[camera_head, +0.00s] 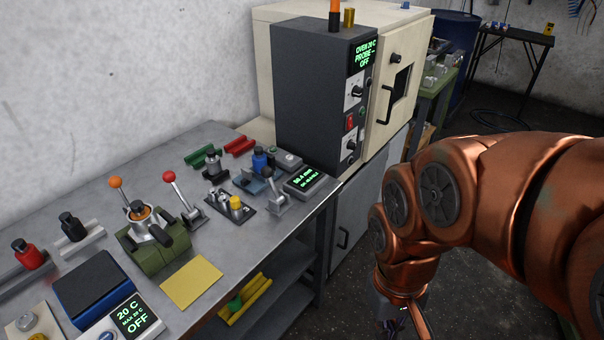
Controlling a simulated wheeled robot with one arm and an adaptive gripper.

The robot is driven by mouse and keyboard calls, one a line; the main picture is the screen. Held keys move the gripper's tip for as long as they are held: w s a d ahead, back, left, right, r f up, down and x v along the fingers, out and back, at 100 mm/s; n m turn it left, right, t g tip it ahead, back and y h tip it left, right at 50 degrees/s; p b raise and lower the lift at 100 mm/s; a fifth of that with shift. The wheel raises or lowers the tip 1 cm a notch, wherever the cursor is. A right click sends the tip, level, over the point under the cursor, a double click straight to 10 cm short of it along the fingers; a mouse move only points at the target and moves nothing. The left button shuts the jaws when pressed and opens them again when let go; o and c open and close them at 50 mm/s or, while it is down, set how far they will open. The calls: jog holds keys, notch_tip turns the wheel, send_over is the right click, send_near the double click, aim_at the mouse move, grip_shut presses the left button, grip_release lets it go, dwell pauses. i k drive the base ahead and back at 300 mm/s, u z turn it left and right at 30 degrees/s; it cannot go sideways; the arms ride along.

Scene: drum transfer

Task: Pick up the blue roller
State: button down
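My copper arm reaches in from the right and bends down over the floor, to the right of the bench. My gripper (391,326) hangs at the bottom edge, partly cut off and dark. Whether its fingers are open or shut does not show. It is well apart from the blue piece.
An oven cabinet (312,90) stands beyond. Dark floor is clear beside the bench.

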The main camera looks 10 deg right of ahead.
aim_at(259, 159)
jog(key=z, duration=0.25)
jog(key=k, duration=0.35)
jog(key=z, duration=0.35)
jog(key=i, duration=1.1)
jog(key=u, duration=1.55)
jog(key=i, duration=0.5)
jog(key=u, duration=0.5)
